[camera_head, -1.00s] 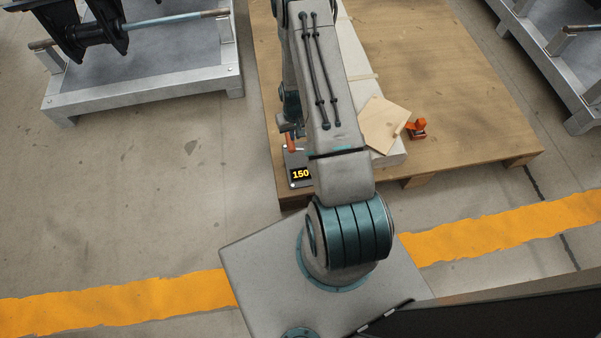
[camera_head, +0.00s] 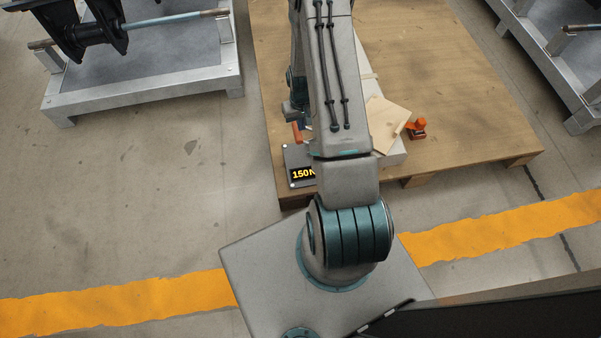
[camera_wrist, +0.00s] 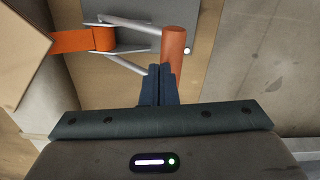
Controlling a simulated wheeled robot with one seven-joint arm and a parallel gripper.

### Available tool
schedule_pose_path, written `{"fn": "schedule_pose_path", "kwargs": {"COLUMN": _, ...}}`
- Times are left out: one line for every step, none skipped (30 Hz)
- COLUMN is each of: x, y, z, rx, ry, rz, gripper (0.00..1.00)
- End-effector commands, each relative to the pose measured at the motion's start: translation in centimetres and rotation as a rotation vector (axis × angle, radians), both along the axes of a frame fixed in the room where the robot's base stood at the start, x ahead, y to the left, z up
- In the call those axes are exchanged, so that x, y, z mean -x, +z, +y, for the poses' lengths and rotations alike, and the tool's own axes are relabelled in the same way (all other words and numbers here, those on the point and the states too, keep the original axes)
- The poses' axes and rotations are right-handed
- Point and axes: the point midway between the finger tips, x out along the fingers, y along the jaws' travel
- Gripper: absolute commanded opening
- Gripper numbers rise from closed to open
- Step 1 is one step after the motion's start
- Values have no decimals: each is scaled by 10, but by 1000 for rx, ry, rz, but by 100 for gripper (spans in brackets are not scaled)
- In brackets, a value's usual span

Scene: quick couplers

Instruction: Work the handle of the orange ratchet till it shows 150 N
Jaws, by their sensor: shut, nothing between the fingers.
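The orange ratchet's handle (camera_wrist: 173,50) is an orange-red cylinder between two thin metal side arms in the wrist view. In the head view the handle (camera_head: 297,132) shows just left of my arm. An orange strap (camera_wrist: 85,40) runs left from the ratchet under a pale board. The display (camera_head: 303,173) reads 150 N in yellow, its right edge close to my arm. My gripper (camera_wrist: 158,85) is shut and empty, its fingertips beside the handle's lower left side. I cannot tell whether they touch it. My arm hides most of the ratchet in the head view.
The ratchet sits near the left edge of a wooden pallet (camera_head: 470,100). A pale board (camera_head: 388,122) lies on a light beam, with an orange fitting (camera_head: 417,128) to its right. A metal stand (camera_head: 150,75) is at the upper left. Bare floor lies between.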

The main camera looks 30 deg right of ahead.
Motion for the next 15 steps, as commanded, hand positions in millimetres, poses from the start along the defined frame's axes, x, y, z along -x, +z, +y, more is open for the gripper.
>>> {"fn": "schedule_pose_path", "kwargs": {"x": 0, "y": 5, "z": 0, "rx": 0, "ry": -1, "rz": -2, "gripper": 0}}
{"fn": "schedule_pose_path", "kwargs": {"x": 0, "y": 7, "z": -1, "rx": 0, "ry": -1, "rz": -2, "gripper": 0}}
{"fn": "schedule_pose_path", "kwargs": {"x": 0, "y": 8, "z": -1, "rx": 0, "ry": -1, "rz": -2, "gripper": 0}}
{"fn": "schedule_pose_path", "kwargs": {"x": 0, "y": 8, "z": -1, "rx": 0, "ry": -2, "rz": -1, "gripper": 0}}
{"fn": "schedule_pose_path", "kwargs": {"x": 0, "y": 8, "z": -1, "rx": 0, "ry": -2, "rz": -1, "gripper": 0}}
{"fn": "schedule_pose_path", "kwargs": {"x": 0, "y": 8, "z": -1, "rx": 0, "ry": -2, "rz": -1, "gripper": 0}}
{"fn": "schedule_pose_path", "kwargs": {"x": 0, "y": 8, "z": -1, "rx": 0, "ry": -2, "rz": -1, "gripper": 0}}
{"fn": "schedule_pose_path", "kwargs": {"x": 0, "y": 8, "z": -1, "rx": 0, "ry": -2, "rz": -1, "gripper": 0}}
{"fn": "schedule_pose_path", "kwargs": {"x": 0, "y": 8, "z": -1, "rx": 0, "ry": -2, "rz": -1, "gripper": 0}}
{"fn": "schedule_pose_path", "kwargs": {"x": 0, "y": 8, "z": -1, "rx": 0, "ry": -2, "rz": -1, "gripper": 0}}
{"fn": "schedule_pose_path", "kwargs": {"x": 0, "y": 8, "z": -1, "rx": 0, "ry": -2, "rz": -1, "gripper": 0}}
{"fn": "schedule_pose_path", "kwargs": {"x": 0, "y": 8, "z": -1, "rx": 0, "ry": -2, "rz": -1, "gripper": 0}}
{"fn": "schedule_pose_path", "kwargs": {"x": 0, "y": 8, "z": -1, "rx": 0, "ry": -2, "rz": -1, "gripper": 0}}
{"fn": "schedule_pose_path", "kwargs": {"x": 0, "y": 8, "z": -1, "rx": 0, "ry": -2, "rz": -1, "gripper": 0}}
{"fn": "schedule_pose_path", "kwargs": {"x": 0, "y": 8, "z": -1, "rx": 0, "ry": -2, "rz": -1, "gripper": 0}}
